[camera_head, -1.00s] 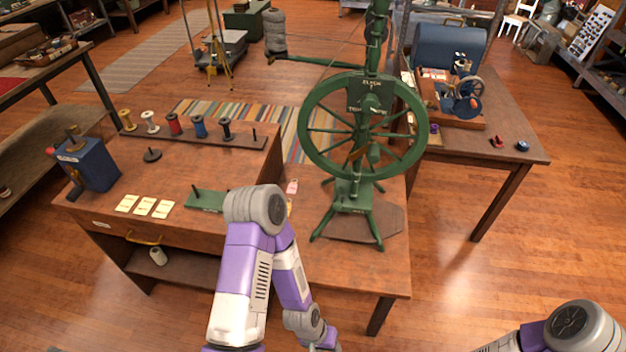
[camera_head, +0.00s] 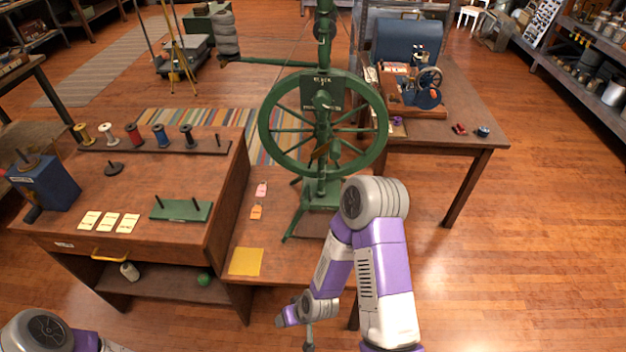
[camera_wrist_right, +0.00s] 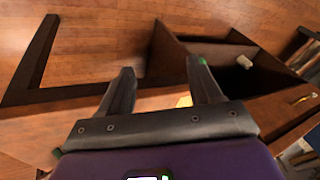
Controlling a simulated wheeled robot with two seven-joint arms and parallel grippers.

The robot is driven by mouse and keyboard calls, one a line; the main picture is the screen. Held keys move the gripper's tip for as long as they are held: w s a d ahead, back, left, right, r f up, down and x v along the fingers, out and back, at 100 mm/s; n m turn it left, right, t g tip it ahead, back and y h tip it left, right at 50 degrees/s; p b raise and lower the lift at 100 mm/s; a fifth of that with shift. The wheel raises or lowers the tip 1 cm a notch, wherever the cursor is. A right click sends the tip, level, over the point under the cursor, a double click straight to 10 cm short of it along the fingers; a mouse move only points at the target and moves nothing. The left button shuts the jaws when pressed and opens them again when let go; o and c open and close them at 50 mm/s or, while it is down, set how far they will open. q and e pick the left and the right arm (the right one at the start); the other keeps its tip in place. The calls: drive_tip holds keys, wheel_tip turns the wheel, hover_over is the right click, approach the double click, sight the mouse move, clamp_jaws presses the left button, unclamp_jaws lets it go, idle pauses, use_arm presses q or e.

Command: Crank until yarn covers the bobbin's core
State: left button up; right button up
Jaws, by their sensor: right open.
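A row of bobbins or spools (camera_head: 160,134) stands on a strip on the left desk: yellow, white, red, blue and dark. A blue box (camera_head: 47,186) with a dark spindle on top and a dark crank-like handle stands at the desk's left end. A green spoked wheel (camera_head: 376,140) on a stand is at the centre. I cannot tell which bobbin is the task's, or see yarn on a core. My right gripper (camera_wrist_right: 162,70) is open and empty, low near the table's front edge. My left gripper is out of view; only part of its arm shows at bottom left.
A green base with two pegs (camera_head: 182,211) and several cream cards (camera_head: 109,222) lie on the desk. A yellow sheet (camera_head: 245,262) and two tags lie on the lower table. A small flywheel machine (camera_head: 428,92) stands on the right table. Open floor lies at right.

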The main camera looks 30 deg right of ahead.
drive_tip(key=w+d+r+n+t+h, duration=0.1)
drive_tip(key=w+d+r+t+h, duration=0.2)
drive_tip(key=w+d+r+t, duration=0.45)
drive_tip(key=t+h, duration=0.4)
drive_tip(key=h, duration=0.6)
approach(335, 157)
drive_tip(key=w+d, duration=0.1)
drive_tip(key=shift+n, duration=0.3)
drive_tip(key=p+x, duration=0.1)
drive_tip(key=x, duration=0.9)
drive_tip(key=shift+w+r+p, duration=0.15)
drive_tip(key=shift+w+p, duration=0.15)
drive_tip(key=shift+p, duration=0.1)
drive_tip(key=shift+b, duration=0.3)
drive_tip(key=shift+c, duration=0.3)
drive_tip(key=c, duration=1)
